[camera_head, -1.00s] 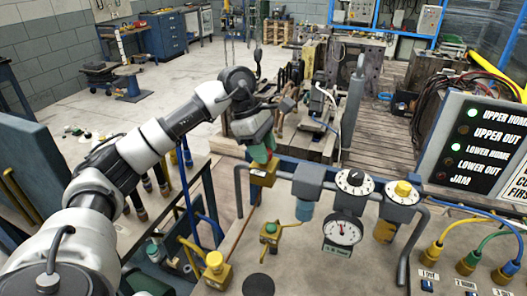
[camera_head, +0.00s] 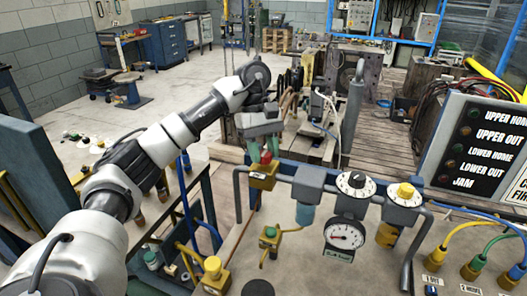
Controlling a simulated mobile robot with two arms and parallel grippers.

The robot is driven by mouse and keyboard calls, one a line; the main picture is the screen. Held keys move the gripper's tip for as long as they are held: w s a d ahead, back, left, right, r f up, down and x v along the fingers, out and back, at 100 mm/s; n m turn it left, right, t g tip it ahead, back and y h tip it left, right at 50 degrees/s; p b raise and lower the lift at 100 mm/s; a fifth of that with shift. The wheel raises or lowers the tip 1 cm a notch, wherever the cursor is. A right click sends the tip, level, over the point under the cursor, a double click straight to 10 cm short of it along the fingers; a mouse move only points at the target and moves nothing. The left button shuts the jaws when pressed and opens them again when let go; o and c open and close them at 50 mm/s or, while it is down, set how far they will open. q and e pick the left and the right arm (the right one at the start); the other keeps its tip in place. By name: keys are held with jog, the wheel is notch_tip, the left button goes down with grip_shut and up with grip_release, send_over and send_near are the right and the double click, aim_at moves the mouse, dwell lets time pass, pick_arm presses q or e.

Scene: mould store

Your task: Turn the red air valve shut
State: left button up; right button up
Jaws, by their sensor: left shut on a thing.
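The red air valve handle (camera_head: 266,157) sits on a yellow valve body (camera_head: 263,176) at the left end of the grey pipe. My left gripper (camera_head: 263,148) is above it, its green fingertips shut on the red handle and hiding part of it. The pressure gauge (camera_head: 345,234) hangs under the pipe, its needle pointing left. My right gripper is not in view.
Black and yellow knobs (camera_head: 405,191) top the units on the pipe to the right. Small yellow valves (camera_head: 269,236) stand on the panel below. The indicator board (camera_head: 470,150) at the right shows only dim lamps.

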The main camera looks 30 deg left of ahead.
pick_arm(q)
jog(key=shift+r, duration=0.1)
dwell(0.3)
jog(key=o, duration=0.9)
jog(key=p+v, duration=0.3)
jog(key=v, duration=0.7)
jog(key=shift+r, duration=0.3)
jog(key=shift+w, duration=0.1)
